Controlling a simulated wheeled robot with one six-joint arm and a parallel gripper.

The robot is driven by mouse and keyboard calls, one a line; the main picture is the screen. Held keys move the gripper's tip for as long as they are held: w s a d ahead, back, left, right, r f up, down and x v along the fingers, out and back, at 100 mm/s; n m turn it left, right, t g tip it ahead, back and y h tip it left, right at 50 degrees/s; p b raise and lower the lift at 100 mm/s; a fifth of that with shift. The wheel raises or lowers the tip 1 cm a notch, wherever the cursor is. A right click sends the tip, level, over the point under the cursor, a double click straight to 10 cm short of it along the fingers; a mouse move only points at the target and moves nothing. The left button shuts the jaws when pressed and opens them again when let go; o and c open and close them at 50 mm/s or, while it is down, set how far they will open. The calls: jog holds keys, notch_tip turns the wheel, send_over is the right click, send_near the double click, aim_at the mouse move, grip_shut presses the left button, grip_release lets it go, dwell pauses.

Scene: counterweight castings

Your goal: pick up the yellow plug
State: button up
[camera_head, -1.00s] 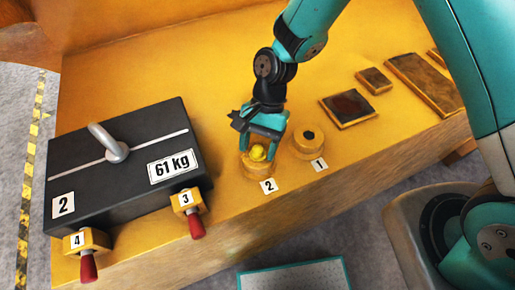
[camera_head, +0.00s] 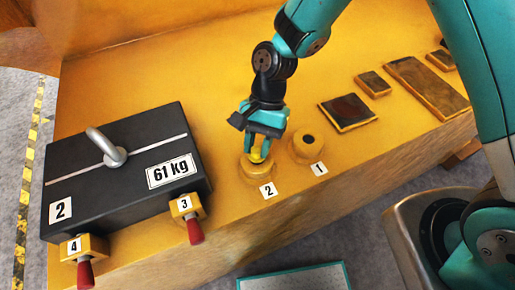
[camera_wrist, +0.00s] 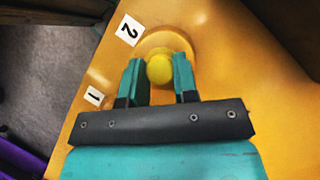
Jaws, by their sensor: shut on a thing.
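The yellow plug (camera_head: 256,156) is at the round yellow socket (camera_head: 258,175) marked 2, near the front edge of the yellow bench. My gripper (camera_head: 260,150) points down over this socket and is shut on the plug. In the wrist view the plug (camera_wrist: 160,69) shows as a yellow ball between the two teal fingers (camera_wrist: 159,78), with the socket ring (camera_wrist: 170,42) around and behind it. Whether the plug still sits in the socket or is just clear of it, I cannot tell.
Socket 1 (camera_head: 307,146), with a dark hole, stands right of socket 2. A black 61 kg casting (camera_head: 120,170) with a grey handle stands at left, with red-handled clamps (camera_head: 194,230) in front. Flat plates (camera_head: 348,112) lie at right. The bench behind my gripper is clear.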

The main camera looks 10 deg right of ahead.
aim_at(258, 147)
notch_tip(258, 147, up, 18)
jog(key=shift+b, duration=0.45)
